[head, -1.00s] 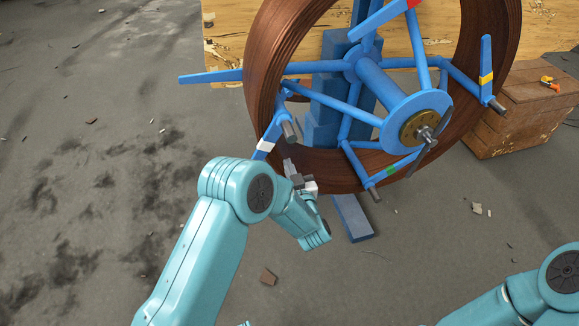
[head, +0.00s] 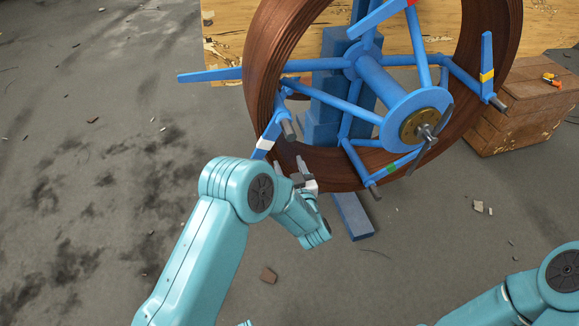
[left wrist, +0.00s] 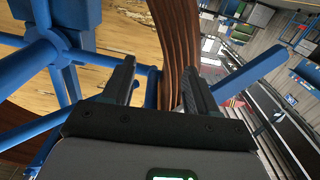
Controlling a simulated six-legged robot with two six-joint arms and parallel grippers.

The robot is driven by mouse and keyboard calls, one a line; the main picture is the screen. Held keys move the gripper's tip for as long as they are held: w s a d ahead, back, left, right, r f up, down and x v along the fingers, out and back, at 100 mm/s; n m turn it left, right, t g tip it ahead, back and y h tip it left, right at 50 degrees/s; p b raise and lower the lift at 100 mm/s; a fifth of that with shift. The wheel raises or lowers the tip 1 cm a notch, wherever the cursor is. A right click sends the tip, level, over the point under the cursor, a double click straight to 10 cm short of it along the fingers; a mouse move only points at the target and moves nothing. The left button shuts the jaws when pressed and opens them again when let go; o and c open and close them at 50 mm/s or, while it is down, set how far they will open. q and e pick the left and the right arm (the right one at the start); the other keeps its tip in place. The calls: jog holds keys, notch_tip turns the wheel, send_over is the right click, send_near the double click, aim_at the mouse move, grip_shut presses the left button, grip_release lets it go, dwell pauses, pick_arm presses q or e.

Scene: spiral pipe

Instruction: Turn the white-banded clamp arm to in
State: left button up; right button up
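The white-banded clamp arm (head: 264,145) is a short blue lever at the lower left of the spoked reel, by the rim of the brown pipe coil (head: 262,75). It slants outward, down and left, from its grey-ended pivot. My left gripper (head: 300,179) is just below and right of it, in front of the coil's lower left, and looks apart from it. In the left wrist view its two dark fingers (left wrist: 158,88) are spread, with coil and a blue piece visible beyond the gap. I cannot tell which blue part that is; no white band shows there. My right gripper is out of view.
A yellow-banded arm (head: 487,75) and a green-banded arm (head: 392,168) sit on the same reel around its hub (head: 418,126). A wooden crate (head: 520,115) stands at the right. The floor at left is mostly clear with small debris. A blue stand foot (head: 352,216) lies below the coil.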

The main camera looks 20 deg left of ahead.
pick_arm(q)
jog(key=p+v, duration=0.3)
jog(key=v, duration=1.3)
jog(key=shift+d+p, duration=0.15)
jog(key=shift+p, duration=0.2)
jog(key=shift+s, duration=0.15)
